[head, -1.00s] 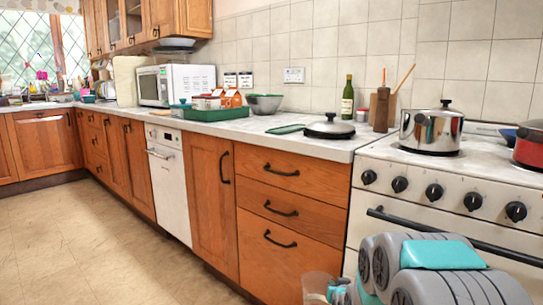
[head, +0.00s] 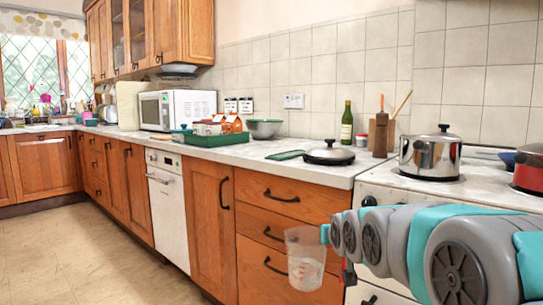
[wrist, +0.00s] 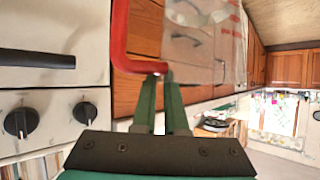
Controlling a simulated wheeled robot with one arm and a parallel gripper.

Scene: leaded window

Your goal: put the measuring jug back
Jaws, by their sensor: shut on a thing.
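The measuring jug (head: 305,258) is clear plastic with reddish markings. It hangs in front of the drawer fronts in the head view, below worktop height, and looks roughly upright. In the wrist view part of the clear jug (wrist: 208,45) shows beyond the fingers. A red bent bar (wrist: 122,45), apparently its handle, reaches the fingertips. My gripper (wrist: 162,78) is shut on the jug, seemingly by this handle. In the head view my arm hides most of the grip.
The worktop (head: 228,152) holds a green tray (head: 212,140), a metal bowl (head: 264,129), a lidded pan (head: 328,154) and a green bottle (head: 346,124). A steel pot (head: 431,157) stands on the cooker close behind my arm. The floor at left is clear.

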